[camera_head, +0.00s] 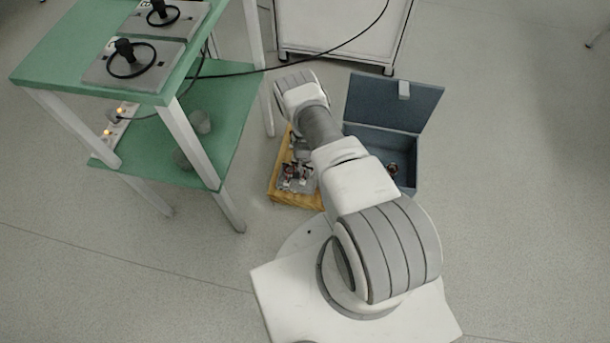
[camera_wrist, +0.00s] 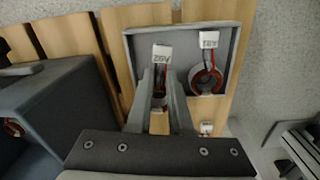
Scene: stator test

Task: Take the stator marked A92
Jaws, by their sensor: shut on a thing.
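My gripper (camera_wrist: 162,92) is in the wrist view, its fingers reaching into a grey tray (camera_wrist: 246,15). It is shut on a stator (camera_wrist: 158,98) with a white tag (camera_wrist: 162,52) that appears upside down and seems to read A92. The fingers hide most of this stator. A second stator (camera_wrist: 204,82), a red-brown ring with its own upside-down white tag (camera_wrist: 208,39), lies to the right in the same tray. That tag is hard to read. In the head view, my arm hides the gripper, and the tray (camera_head: 297,186) shows only partly.
The tray is on a slatted wooden pallet (camera_head: 276,189). An open blue-grey box (camera_head: 400,143) stands beside it, with a small red part (camera_wrist: 13,128) inside; the box (camera_wrist: 62,95) is at left in the wrist view. A green two-shelf table (camera_head: 60,60) stands left.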

